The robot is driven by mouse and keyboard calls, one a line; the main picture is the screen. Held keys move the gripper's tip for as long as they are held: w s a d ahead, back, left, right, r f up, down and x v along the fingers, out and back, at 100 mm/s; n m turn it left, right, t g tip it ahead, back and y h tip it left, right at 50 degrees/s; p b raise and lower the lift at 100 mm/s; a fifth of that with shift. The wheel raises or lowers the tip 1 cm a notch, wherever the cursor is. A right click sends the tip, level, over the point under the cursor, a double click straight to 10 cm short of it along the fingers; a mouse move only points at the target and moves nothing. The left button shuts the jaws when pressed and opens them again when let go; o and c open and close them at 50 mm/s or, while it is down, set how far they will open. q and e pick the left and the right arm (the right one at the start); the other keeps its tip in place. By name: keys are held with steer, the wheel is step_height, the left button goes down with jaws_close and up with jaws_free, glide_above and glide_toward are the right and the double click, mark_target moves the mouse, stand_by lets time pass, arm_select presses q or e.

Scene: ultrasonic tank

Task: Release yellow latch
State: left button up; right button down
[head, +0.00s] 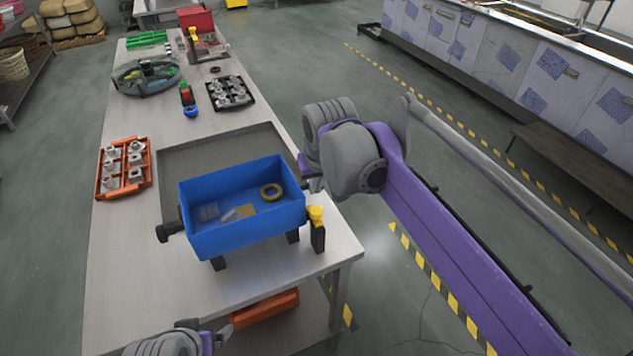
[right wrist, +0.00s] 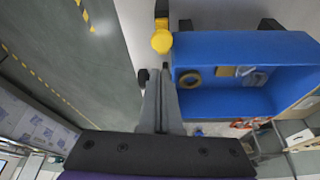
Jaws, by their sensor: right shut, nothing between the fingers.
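The yellow latch (head: 316,215) sits on top of a black post at the right front corner of the blue tank (head: 245,235). It also shows in the right wrist view (right wrist: 162,41), just beyond my fingertips. My right gripper (right wrist: 158,75) is shut and empty, beside the tank wall, with a visible gap to the latch. A ring (head: 270,191), a small tan square and clear pieces lie inside the tank.
The tank stands near the front end of a long table (head: 125,250). A black knob (head: 170,232) sticks out at its left. An orange tray (head: 124,168), a black tray (head: 230,93) and a round grey tub (head: 147,78) stand farther off. Open floor lies to the right.

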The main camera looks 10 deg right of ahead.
mark_target(320, 212)
arm_select(q)
steer(key=shift+f, duration=0.15)
arm_select(e)
steer(key=x, duration=0.6)
steer(key=shift+s, duration=0.15)
steer(key=shift+s+d, duration=0.3)
steer(key=shift+s, duration=0.65)
steer(key=shift+s+d, duration=0.25)
steer(key=shift+s, duration=0.7)
arm_select(q)
steer(key=shift+s+f, duration=0.1)
arm_select(e)
steer(key=shift+w, duration=0.1)
